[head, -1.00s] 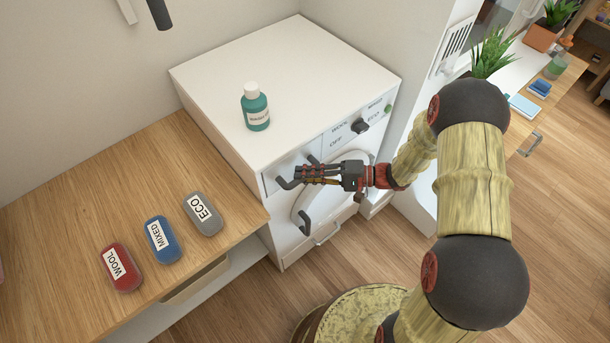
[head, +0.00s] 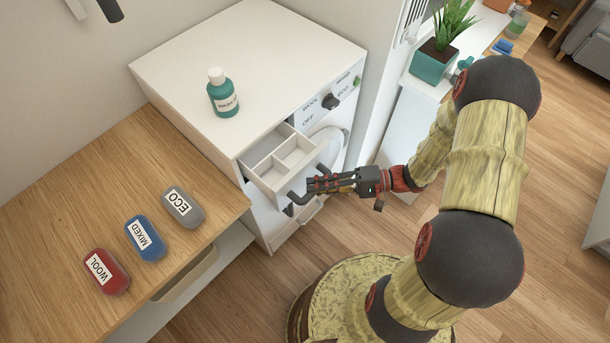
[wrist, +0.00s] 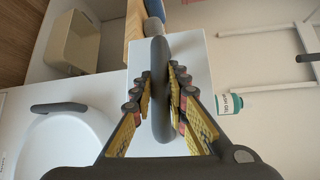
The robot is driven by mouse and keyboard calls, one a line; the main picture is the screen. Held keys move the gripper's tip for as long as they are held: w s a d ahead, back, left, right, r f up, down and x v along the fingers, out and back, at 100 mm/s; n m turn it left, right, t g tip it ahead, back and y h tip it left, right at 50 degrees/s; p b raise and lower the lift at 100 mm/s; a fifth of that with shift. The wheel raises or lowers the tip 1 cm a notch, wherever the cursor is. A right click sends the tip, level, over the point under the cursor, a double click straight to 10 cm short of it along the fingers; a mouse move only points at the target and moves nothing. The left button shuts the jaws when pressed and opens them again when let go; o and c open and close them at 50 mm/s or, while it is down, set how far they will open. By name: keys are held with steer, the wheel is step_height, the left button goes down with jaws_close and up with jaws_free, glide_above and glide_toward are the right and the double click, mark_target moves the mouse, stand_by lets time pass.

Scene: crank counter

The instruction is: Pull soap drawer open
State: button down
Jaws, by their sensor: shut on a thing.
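The soap drawer (head: 272,160) of the white washing machine (head: 250,55) stands pulled out at the upper left of its front, showing its divided, empty compartments. Its dark bar handle (head: 297,199) is at the drawer's front; the handle (wrist: 160,90) also runs between the fingers in the wrist view. My gripper (head: 312,186) is shut on this handle, in front of the drawer. In the wrist view my gripper (wrist: 160,95) has a finger on each side of the handle. The fingers hide part of the handle in the head view.
A teal bottle (head: 223,94) stands on the machine top. A dial (head: 331,101) is on its panel. Red (head: 106,271), blue (head: 145,238) and grey (head: 183,207) labelled pods lie on the wooden counter (head: 60,215). The round door is below the drawer. Floor in front is clear.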

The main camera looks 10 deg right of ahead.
steer(key=shift+s+d, duration=0.2)
steer(key=c, duration=1.8)
jaws_free()
steer(key=shift+o, duration=0.3)
steer(key=v, duration=1.2)
